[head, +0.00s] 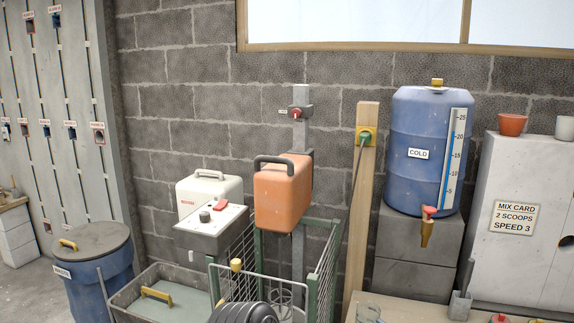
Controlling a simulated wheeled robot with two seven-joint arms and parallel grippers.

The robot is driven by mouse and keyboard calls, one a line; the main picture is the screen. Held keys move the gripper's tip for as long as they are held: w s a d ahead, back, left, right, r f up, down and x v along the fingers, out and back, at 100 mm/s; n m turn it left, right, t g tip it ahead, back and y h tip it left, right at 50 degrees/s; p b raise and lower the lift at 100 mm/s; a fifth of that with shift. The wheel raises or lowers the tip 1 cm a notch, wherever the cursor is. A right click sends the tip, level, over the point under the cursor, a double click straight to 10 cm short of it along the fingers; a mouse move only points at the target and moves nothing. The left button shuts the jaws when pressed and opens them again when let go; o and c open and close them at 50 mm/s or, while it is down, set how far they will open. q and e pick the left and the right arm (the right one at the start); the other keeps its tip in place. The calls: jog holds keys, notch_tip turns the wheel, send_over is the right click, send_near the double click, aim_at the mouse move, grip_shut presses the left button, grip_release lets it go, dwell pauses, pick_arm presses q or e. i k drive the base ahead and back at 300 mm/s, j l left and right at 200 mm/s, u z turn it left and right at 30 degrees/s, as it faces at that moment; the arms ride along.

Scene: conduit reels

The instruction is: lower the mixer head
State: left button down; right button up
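The mixer head (283,195) looks to be the orange box with a black handle on top. It sits partway up a grey upright post (299,150), above a green-framed wire cage (322,265). A red part (296,112) is on a bracket higher on the post. A wire whisk shape (281,294) shows low inside the cage, partly hidden by the mesh. A control box (212,226) with a dark knob and a red switch stands left of the head. Neither of my grippers is in view.
A dark ribbed object (243,314) is cut off at the bottom edge; I cannot tell what it is. A blue lidded bin (98,278) and grey trough (125,301) stand left. A wooden post (360,190), blue COLD barrel (405,160) and grey cabinet (495,225) stand right.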

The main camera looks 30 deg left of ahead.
aim_at(282, 188)
jog(key=i+j+z, duration=0.25)
jog(key=j, duration=1.3)
jog(key=k+j+z, duration=0.2)
jog(key=j, duration=1.35)
jog(key=j+z, duration=0.25)
jog(key=j, duration=1.35)
